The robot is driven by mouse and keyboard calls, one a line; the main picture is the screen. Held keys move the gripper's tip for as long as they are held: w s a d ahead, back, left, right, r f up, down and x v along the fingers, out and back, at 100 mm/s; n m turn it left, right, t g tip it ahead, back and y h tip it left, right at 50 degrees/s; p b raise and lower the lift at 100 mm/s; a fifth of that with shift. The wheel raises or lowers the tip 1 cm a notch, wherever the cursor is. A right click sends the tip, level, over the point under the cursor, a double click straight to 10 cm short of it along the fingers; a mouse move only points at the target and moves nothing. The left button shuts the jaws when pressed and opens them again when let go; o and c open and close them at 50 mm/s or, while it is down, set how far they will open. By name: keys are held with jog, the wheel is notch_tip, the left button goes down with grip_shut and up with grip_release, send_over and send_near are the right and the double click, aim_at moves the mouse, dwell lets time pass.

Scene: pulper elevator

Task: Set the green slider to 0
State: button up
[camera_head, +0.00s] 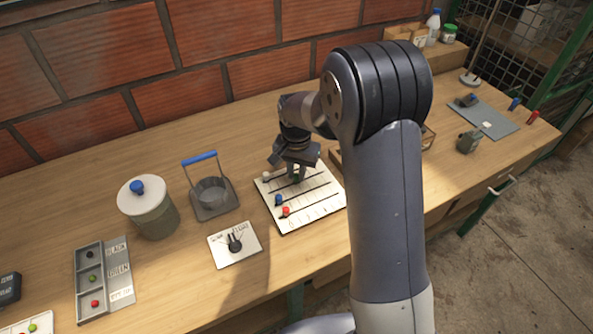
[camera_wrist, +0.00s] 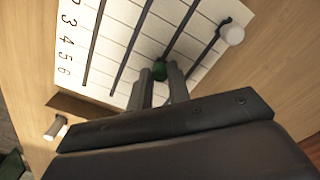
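The slider board (camera_head: 318,212) is a white panel with dark slots and printed lines, lying on the workbench. In the wrist view the board (camera_wrist: 120,35) shows the digits 2 to 6 along its left side, with 6 lowest; 0 is out of view. The green slider (camera_wrist: 160,70) sits in a slot, toward the high-number end. My gripper (camera_wrist: 161,76) is down at the board, its two fingers close on either side of the green knob and seemingly touching it. In the head view my gripper (camera_head: 293,172) mostly hides the green knob.
On the board are a blue slider (camera_head: 278,199), a red slider (camera_head: 285,211) and a white slider (camera_wrist: 232,34). Nearby stand a dial plate (camera_head: 235,244), a blue-handled basket (camera_head: 212,192) and a lidded pot (camera_head: 149,207). A brick wall (camera_head: 190,55) rises behind the bench.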

grip_shut()
jog(key=s+a, duration=0.1)
jog(key=a, duration=0.1)
jog(key=s+a, duration=0.1)
jog(key=a, duration=0.1)
jog(key=s+a, duration=0.1)
jog(key=a, duration=0.2)
jog(key=shift+o, duration=1.7)
grip_release()
jog(key=shift+a, duration=0.1)
jog(key=shift+o, duration=0.8)
